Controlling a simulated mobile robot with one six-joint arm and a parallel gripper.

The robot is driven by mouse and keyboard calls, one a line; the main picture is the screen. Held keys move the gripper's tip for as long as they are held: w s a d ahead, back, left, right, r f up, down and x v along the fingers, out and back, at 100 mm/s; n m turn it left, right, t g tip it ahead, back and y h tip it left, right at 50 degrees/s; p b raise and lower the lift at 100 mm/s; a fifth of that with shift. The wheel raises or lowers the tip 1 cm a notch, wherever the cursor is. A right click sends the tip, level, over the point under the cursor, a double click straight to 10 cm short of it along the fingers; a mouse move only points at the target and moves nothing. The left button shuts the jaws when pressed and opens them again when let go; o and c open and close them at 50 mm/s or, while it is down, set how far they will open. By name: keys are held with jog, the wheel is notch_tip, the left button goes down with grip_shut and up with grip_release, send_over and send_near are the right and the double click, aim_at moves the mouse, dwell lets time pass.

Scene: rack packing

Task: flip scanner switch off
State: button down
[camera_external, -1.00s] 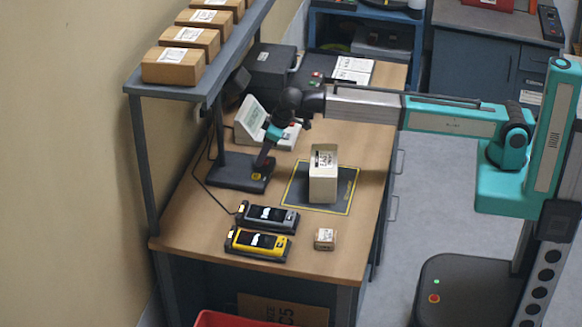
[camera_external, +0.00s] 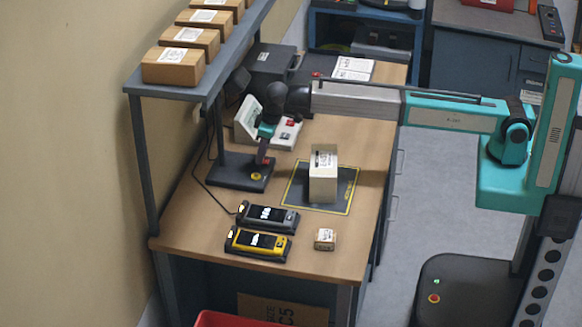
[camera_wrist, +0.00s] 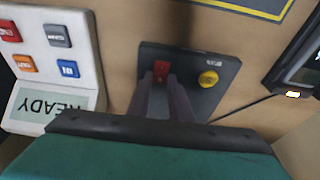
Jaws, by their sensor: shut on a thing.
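The scanner's dark base (camera_external: 232,172) lies on the workbench under the shelf. In the wrist view the base (camera_wrist: 212,62) carries a small red switch (camera_wrist: 160,70) and a round yellow button (camera_wrist: 208,78). My gripper (camera_wrist: 171,80) points down at the base with its fingers together on the red switch, partly covering it. The yellow button is just right of the fingers there. In the external view my gripper (camera_external: 264,157) is above the base's back right part, and the yellow button (camera_external: 256,176) is nearer the camera. Which way the switch is tipped cannot be told.
A pale console (camera_external: 268,128) with a READY display (camera_wrist: 45,104) stands close to my gripper. A carton (camera_external: 323,175) stands on the yellow-edged mat (camera_external: 347,204). Two handheld devices (camera_external: 268,217) (camera_external: 258,244) and a small box (camera_external: 325,239) lie in front. A shelf (camera_external: 205,88) with boxes overhangs the left side.

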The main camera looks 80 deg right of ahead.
aim_at(266, 161)
jog(key=shift+w+g+p, duration=0.2)
jog(key=shift+g+p, duration=0.15)
jog(key=shift+g, duration=0.15)
jog(key=c, duration=1.6)
grip_release()
jog(key=shift+s+r+b, duration=0.3)
jog(key=shift+r+b, duration=0.3)
jog(key=shift+r, duration=1.7)
jog(key=shift+s+r+b, duration=0.35)
jog(key=shift+r+b, duration=0.3)
jog(key=shift+r, duration=1.6)
jog(key=shift+s+r+b, duration=0.3)
jog(key=shift+r+b, duration=0.3)
jog(key=shift+r, duration=1.7)
